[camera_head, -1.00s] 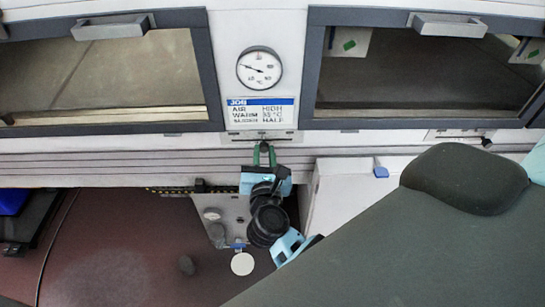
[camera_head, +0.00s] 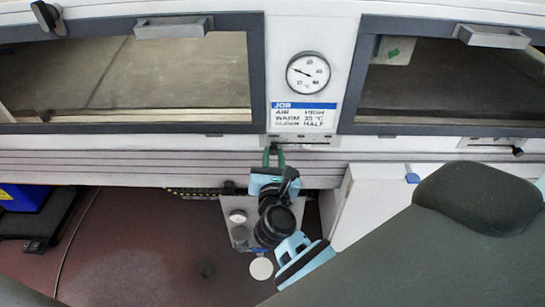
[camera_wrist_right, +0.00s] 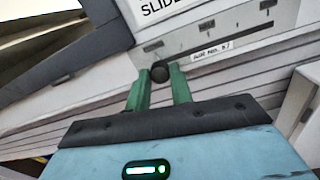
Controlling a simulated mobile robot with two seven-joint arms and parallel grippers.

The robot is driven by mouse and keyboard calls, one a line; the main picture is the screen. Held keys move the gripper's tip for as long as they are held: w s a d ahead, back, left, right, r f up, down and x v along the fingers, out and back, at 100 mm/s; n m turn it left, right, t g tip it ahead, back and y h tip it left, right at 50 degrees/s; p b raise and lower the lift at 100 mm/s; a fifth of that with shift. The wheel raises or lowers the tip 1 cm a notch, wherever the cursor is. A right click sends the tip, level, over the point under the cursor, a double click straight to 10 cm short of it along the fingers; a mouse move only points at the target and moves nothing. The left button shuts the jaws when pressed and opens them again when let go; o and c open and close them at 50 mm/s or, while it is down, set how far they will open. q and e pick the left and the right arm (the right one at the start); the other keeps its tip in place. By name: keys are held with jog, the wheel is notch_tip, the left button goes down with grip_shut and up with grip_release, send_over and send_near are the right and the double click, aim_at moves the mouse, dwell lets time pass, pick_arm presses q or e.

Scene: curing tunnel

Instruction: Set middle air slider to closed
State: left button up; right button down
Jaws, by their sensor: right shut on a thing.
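The middle air slider is a slotted plate under the job card, seen in the head view (camera_head: 318,140) and, closer, in the right wrist view (camera_wrist_right: 225,38). Its round black knob (camera_wrist_right: 160,72) is at the left end of the slot. My right gripper, with green fingers, reaches up to it from below in the head view (camera_head: 273,157). In the right wrist view (camera_wrist_right: 160,82) its fingers are shut with the knob between their tips. In the head view the knob is hard to make out. My left gripper is not in view.
A round gauge (camera_head: 308,72) and the job card (camera_head: 303,115) are above the slider. Dark-framed windows with handles (camera_head: 173,28) flank them. Another slider with a black knob (camera_head: 517,152) is at the right. A white box (camera_head: 375,205) stands right of my right gripper.

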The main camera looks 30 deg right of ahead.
jog(key=shift+a, duration=0.25)
jog(key=c, duration=1.2)
grip_release()
jog(key=shift+w+a, duration=0.1)
jog(key=shift+w, duration=0.05)
jog(key=shift+c, duration=0.2)
jog(key=shift+d, duration=0.25)
